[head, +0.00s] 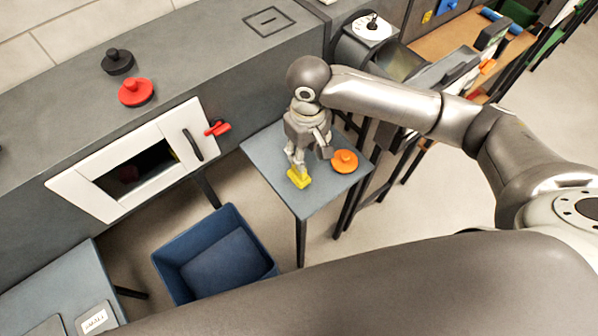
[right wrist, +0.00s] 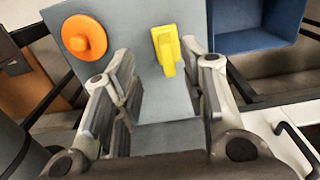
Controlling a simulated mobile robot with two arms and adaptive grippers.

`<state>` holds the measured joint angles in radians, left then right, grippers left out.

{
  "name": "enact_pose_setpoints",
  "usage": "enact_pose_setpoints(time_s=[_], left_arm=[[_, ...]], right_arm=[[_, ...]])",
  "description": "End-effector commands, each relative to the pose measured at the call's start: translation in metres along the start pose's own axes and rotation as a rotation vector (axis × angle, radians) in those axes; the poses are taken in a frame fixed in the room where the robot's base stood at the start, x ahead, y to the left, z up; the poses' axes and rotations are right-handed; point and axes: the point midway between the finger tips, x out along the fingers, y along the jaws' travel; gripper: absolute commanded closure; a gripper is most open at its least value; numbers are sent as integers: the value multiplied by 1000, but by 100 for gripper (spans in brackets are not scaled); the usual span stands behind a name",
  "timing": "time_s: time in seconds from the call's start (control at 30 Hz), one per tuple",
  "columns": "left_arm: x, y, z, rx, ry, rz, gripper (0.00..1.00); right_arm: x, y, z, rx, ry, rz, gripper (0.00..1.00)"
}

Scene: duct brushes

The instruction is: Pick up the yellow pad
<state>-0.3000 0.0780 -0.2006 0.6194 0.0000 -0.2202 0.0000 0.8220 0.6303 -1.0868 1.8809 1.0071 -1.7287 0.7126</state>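The yellow pad (head: 299,179) lies on a small grey side table (head: 262,152), near its front edge in the head view. It has a flat base and a raised grip. My right gripper (head: 309,157) is over the table, just above and beside the pad. In the right wrist view, its two fingers (right wrist: 164,72) are spread apart with nothing between them. The yellow pad (right wrist: 165,48) shows just beyond the fingertips, nearer the right finger. My left gripper is not in view.
An orange round pad (head: 345,161) sits on the same table, right of the yellow one. A blue bin (head: 214,256) stands on the floor at left. A grey counter holds a red pad (head: 135,92) and a black pad (head: 117,62); a white-framed opening is below.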

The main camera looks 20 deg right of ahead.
Motion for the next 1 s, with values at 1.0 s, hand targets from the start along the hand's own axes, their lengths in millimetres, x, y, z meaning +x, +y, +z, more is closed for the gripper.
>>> enact_pose_setpoints(time_s=[1.0], left_arm=[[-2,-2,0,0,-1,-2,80]], right_arm=[[90,-7,-18,-4,3,-1,61]])
